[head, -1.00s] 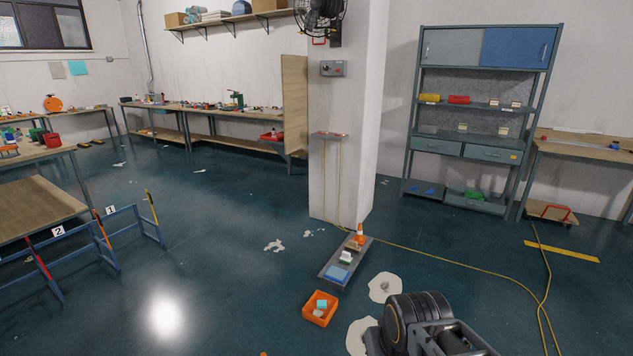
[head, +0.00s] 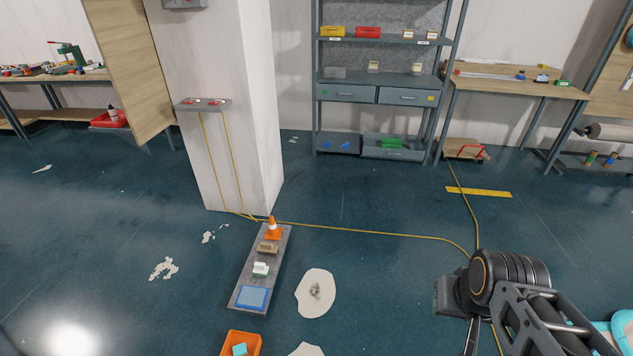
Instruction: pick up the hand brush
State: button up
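A grey board (head: 248,288) lies on the floor left of centre in the head view. A small brown item (head: 267,247) on it may be the hand brush, but it is too small to be sure. An orange cone (head: 272,229) stands behind it, and a white and green block (head: 261,269) and a blue pad (head: 252,297) are in front of it. My arm reaches in from the lower right, well to the right of the board. My gripper (head: 472,335) shows only as dark parts at the arm's end, and its fingers are not clear.
An orange bin (head: 241,345) with a light blue item is at the bottom edge. A pale floor patch (head: 316,293) lies right of the board. A white pillar (head: 232,120) and a yellow cable (head: 375,234) are behind it.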

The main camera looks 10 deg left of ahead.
aim_at(265, 248)
jog(key=i, duration=1.95)
jog(key=u, duration=0.8)
jog(key=i, duration=0.95)
jog(key=u, duration=1.7)
jog(key=i, duration=0.6)
jog(key=u, duration=0.45)
